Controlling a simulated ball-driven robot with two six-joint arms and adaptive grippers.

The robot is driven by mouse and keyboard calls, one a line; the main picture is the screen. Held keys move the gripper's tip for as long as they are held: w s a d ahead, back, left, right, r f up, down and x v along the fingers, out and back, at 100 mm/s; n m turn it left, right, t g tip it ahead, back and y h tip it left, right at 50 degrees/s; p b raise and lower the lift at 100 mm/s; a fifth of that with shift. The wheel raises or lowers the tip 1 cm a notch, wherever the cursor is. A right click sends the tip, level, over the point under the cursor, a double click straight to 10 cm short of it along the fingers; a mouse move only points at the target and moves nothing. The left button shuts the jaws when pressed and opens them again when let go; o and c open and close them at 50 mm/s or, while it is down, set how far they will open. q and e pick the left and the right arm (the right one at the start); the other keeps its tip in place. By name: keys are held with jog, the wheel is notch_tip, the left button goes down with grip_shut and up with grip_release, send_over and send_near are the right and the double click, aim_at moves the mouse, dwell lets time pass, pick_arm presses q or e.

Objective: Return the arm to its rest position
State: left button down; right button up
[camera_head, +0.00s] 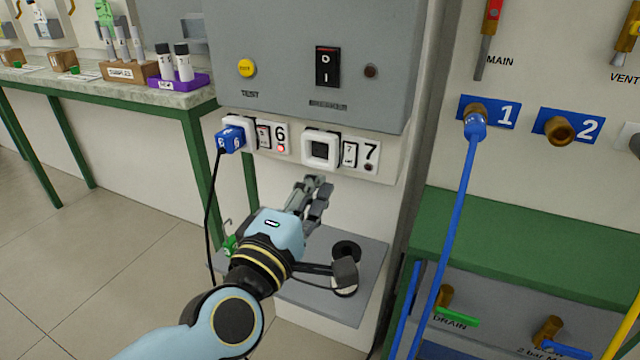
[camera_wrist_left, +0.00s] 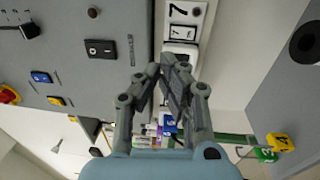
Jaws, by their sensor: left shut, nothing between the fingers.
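My left gripper (camera_head: 318,186) is in front of the wall cabinet, just below the empty socket 7 (camera_head: 320,150) in the head view. Its fingers are closed with nothing between them. The left wrist view shows the same closed fingers (camera_wrist_left: 163,72) near the white socket strip (camera_wrist_left: 184,30). The gripper appears apart from the socket, though the exact gap is hard to judge. My light blue left arm (camera_head: 175,342) comes up from the bottom. My right gripper is not in view.
A blue plug (camera_head: 230,140) sits in socket 6, its black cable hanging down. A grey shelf (camera_head: 335,308) with a dark-topped spool (camera_head: 346,255) lies below my gripper. A green bench (camera_head: 500,245) and blue hose (camera_head: 452,240) stand right. Open floor (camera_head: 90,250) is at left.

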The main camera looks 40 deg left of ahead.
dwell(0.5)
pick_arm(q)
jog(key=s+f+m+g+h, duration=0.1)
jog(key=s+f+m+g, duration=0.2)
jog(key=f, duration=0.8)
jog(key=s+f+m+g+h, duration=0.2)
jog(key=s+f+m, duration=0.15)
jog(key=f, duration=0.75)
jog(key=s+f+m+g+h, duration=0.1)
jog(key=s+f+m+g, duration=0.25)
jog(key=f, duration=0.75)
jog(key=s+a+f+m+g, duration=0.1)
jog(key=s+f+m+g, duration=0.2)
jog(key=s, duration=0.7)
jog(key=s+a+f+m+g, duration=0.1)
jog(key=s+f+m+g, duration=0.2)
jog(key=s+f, duration=0.5)
jog(key=s+a+f+m+g, duration=0.1)
jog(key=s+f+m+g, duration=0.2)
jog(key=s, duration=0.9)
notch_tip(320, 180, down, 3)
jog(key=shift+f+m+g, duration=0.1)
jog(key=shift+m+g, duration=0.25)
jog(key=shift+m, duration=0.55)
jog(key=shift+s, duration=0.1)
